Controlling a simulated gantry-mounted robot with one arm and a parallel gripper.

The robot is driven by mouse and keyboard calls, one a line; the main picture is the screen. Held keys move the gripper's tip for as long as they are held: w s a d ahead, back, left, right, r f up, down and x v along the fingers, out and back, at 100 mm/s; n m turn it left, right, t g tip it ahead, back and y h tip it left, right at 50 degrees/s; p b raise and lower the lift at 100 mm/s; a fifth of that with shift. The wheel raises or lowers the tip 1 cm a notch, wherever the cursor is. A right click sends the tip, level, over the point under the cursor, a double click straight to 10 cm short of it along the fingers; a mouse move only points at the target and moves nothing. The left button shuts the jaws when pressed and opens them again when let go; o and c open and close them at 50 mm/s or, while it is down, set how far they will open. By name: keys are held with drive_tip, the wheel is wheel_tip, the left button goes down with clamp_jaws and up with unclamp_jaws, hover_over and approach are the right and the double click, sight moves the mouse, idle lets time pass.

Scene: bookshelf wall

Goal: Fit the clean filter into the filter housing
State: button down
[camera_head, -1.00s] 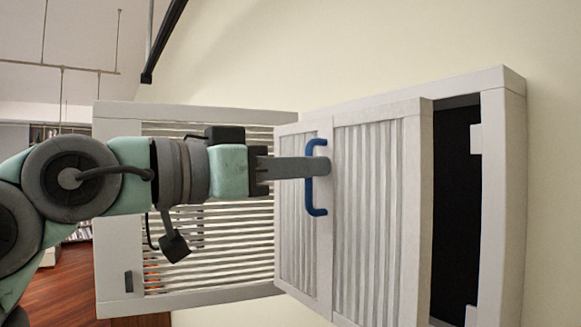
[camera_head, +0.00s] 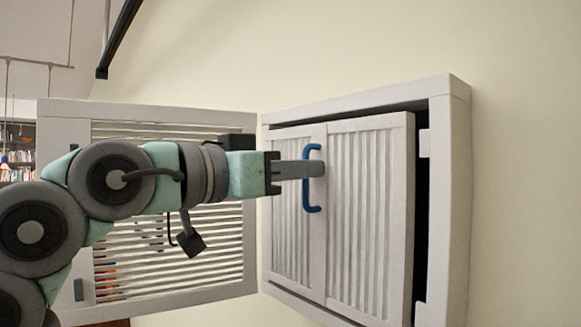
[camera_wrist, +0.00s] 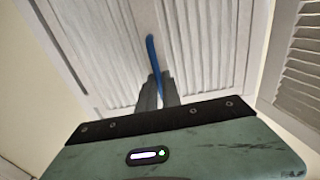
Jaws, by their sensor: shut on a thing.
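The clean filter (camera_head: 371,210) is a white-framed panel with pale pleats and a blue handle (camera_head: 308,195) on its middle bar. My gripper (camera_head: 318,168) is shut on the handle; the wrist view also shows the fingers (camera_wrist: 158,90) closed around the blue handle (camera_wrist: 152,50). The filter housing (camera_head: 452,190) is a white box frame on the wall. The filter sits at its opening, mostly within the frame. Its right edge stands a little out, with a dark gap beside it. The left edge lies close to the frame.
The louvred housing door (camera_head: 172,215) hangs open to the left, behind my arm. It also shows at the right in the wrist view (camera_wrist: 298,75). White tabs (camera_head: 424,143) stand on the housing's inner right side. Bookshelves (camera_head: 18,150) are far left. The wall at right is bare.

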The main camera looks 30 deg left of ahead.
sight(320, 178)
drive_tip(key=x, duration=0.5)
drive_tip(key=shift+f, duration=0.65)
drive_tip(key=c, duration=1.5)
unclamp_jaws()
drive_tip(key=shift+o, duration=0.2)
